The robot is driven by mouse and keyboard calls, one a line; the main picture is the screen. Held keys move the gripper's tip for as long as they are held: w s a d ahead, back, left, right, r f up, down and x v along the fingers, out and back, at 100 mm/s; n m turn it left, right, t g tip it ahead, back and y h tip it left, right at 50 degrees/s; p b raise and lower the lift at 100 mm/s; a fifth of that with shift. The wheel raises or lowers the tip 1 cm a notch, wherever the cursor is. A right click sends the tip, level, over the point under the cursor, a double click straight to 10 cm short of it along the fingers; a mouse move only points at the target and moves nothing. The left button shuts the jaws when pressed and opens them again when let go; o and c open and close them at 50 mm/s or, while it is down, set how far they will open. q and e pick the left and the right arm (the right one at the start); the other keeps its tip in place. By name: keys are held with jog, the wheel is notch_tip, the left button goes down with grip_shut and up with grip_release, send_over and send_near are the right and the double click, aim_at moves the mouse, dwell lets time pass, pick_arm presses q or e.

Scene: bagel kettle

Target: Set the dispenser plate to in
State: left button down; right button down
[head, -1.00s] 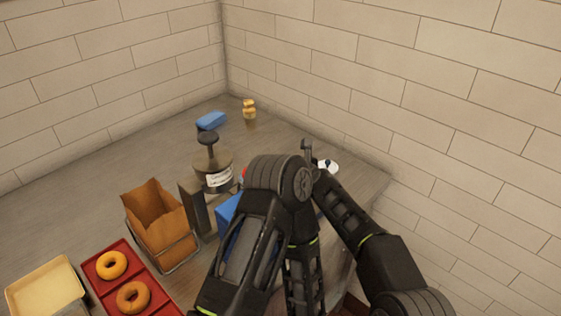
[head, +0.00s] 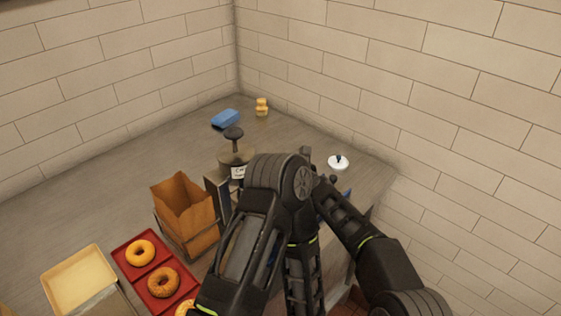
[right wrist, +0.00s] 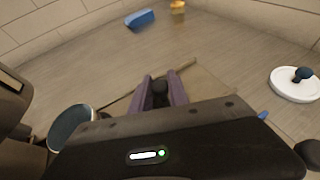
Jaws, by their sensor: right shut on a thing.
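My right gripper (right wrist: 160,82) shows in the right wrist view, its two purple-grey fingers shut on a small dark knob (right wrist: 160,90). In the head view my right arm stands in front of the gripper and hides most of what is around it. A brownish flat patch with a thin straight bar (right wrist: 184,66) lies just beyond the fingers; I cannot tell whether this is the dispenser plate. A small blue part (head: 347,193) shows beside the arm in the head view and low at the right in the wrist view (right wrist: 262,115). My left gripper is not in view.
A labelled dark pot (head: 238,160) stands left of my arm, near a paper bag (head: 185,212) in a holder. A red tray (head: 130,264) with bagels and a yellowish tray (head: 75,280) lie left. A white lid (head: 338,162), blue block (head: 225,119) and yellow item (head: 262,106) lie farther back.

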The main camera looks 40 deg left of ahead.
jog(key=shift+s+r, duration=0.2)
jog(key=shift+s, duration=0.15)
jog(key=shift+w+f, duration=0.2)
jog(key=shift+w, duration=0.15)
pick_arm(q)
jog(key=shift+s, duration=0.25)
pick_arm(e)
jog(key=c, duration=1.3)
grip_release()
jog(key=shift+s, duration=0.15)
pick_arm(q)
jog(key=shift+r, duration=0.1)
pick_arm(e)
jog(key=shift+r, duration=0.15)
pick_arm(q)
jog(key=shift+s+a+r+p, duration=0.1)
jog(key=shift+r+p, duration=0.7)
jog(key=shift+p, duration=0.1)
pick_arm(e)
notch_tip(320, 180, up, 10)
jog(key=shift+f, duration=0.1)
